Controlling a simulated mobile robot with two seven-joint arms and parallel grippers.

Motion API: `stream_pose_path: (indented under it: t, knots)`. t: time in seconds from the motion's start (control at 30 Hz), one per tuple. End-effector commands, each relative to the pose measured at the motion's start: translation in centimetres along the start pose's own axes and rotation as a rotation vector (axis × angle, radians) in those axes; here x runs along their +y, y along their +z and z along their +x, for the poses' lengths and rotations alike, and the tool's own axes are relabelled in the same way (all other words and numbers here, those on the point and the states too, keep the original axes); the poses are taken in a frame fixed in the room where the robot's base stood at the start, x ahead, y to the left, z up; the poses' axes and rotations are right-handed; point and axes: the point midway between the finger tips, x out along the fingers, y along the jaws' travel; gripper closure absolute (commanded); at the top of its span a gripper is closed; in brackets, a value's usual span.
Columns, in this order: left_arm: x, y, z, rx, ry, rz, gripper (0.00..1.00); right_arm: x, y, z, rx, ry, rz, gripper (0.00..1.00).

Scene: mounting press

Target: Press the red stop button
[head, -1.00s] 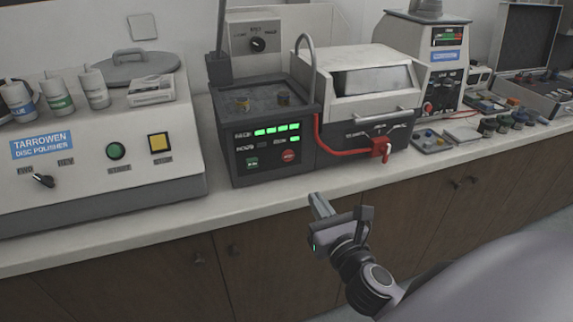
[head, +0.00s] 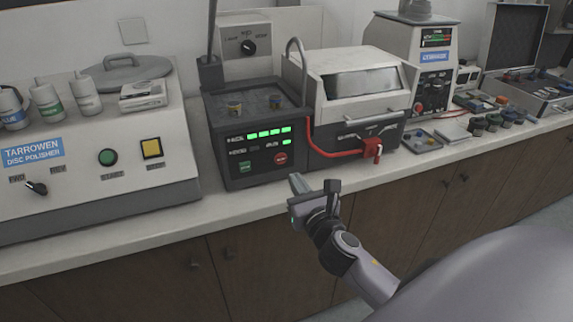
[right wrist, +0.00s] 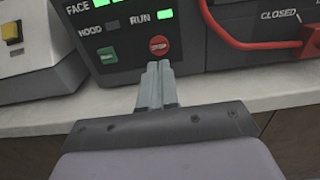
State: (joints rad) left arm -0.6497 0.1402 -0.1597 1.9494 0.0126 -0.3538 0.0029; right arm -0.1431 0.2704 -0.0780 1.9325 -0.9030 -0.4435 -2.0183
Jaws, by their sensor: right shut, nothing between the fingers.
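The red stop button (head: 281,158) is round and sits at the lower right of the dark front panel of the mounting press (head: 235,170). It also shows in the right wrist view (right wrist: 159,46), just beyond my fingertips. My right gripper (head: 297,182) is shut and empty, in front of the counter edge and a little below and right of the button. In the right wrist view its closed fingers (right wrist: 157,66) point up at the button; they look just short of it, though contact is hard to judge. My left gripper is not in view.
A green button (head: 245,167) sits left of the red one, below lit green bars. A red hose and valve (head: 372,150) are to the right. A disc polisher (head: 90,160) stands left. The counter's front strip (head: 225,205) is clear.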

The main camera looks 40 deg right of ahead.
Motion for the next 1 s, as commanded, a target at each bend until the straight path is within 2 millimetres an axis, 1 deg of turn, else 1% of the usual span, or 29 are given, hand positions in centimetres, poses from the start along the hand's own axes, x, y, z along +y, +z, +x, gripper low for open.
stream_pose_path:
  t: [0.03, 0.2, 0.4, 0.6, 1.0]
  knots:
    - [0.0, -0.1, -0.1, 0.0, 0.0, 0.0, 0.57, 0.0, 0.2, 1.0, -0.002, -0.001, 0.002, 1.0]
    - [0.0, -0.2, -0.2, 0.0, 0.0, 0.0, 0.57, 0.0, 0.1, 3.7, -0.001, -0.002, 0.002, 1.0]
    - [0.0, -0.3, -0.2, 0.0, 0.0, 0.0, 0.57, 0.0, 0.0, 5.9, 0.0, -0.001, 0.002, 1.0]
    - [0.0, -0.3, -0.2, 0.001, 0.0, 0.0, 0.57, 0.0, 0.0, 6.7, 0.0, 0.001, 0.002, 1.0]
    - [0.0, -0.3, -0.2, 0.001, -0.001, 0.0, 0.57, 0.0, 0.0, 7.0, 0.0, 0.001, 0.0, 1.0]
